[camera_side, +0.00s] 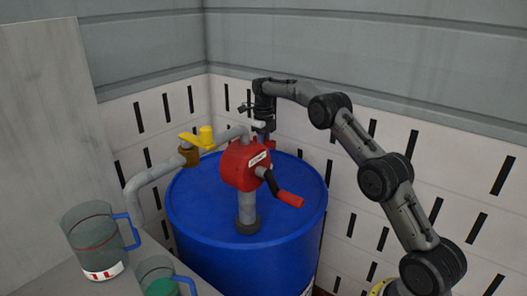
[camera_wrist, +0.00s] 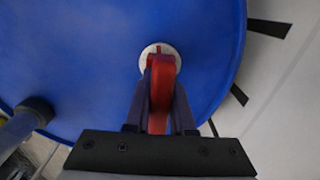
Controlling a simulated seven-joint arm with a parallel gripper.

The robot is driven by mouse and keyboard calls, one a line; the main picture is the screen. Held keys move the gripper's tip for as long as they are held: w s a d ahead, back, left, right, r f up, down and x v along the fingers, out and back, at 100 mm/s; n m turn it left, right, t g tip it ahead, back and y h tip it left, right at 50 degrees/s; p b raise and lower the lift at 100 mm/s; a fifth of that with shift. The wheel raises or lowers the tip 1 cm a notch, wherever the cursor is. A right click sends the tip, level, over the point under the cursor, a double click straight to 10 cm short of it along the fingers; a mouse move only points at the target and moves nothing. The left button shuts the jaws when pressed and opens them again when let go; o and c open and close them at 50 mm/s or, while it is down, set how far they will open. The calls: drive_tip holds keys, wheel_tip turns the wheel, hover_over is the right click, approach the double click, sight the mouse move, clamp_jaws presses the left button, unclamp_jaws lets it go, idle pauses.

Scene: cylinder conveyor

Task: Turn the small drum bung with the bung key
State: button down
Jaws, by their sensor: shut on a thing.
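The blue drum (camera_side: 200,215) stands upright, and its lid (camera_wrist: 80,60) fills much of the wrist view. The small drum bung (camera_wrist: 146,52) is a pale round disc on the lid near the rim. My gripper (camera_wrist: 160,98) is shut on the red bung key (camera_wrist: 162,85), whose far end lies over the bung. I cannot tell whether the key is seated in it. In the side view my gripper (camera_side: 265,137) points down at the back of the drum, behind the pump; the key shows only as a bit of red there and the bung is hidden.
A red hand pump (camera_side: 240,166) with a crank handle (camera_side: 289,199) stands on the lid, in front of my gripper. A grey pipe (camera_side: 152,175) with a yellow valve (camera_side: 206,137) runs left. A measuring jug (camera_side: 92,240) and another vessel (camera_side: 157,272) stand front left. Walls are close behind.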

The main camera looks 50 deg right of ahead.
drive_tip(key=shift+m, duration=1.8)
drive_tip(key=shift+r+n, duration=0.1)
drive_tip(key=shift+n, duration=0.3)
drive_tip(key=shift+r, duration=2.2)
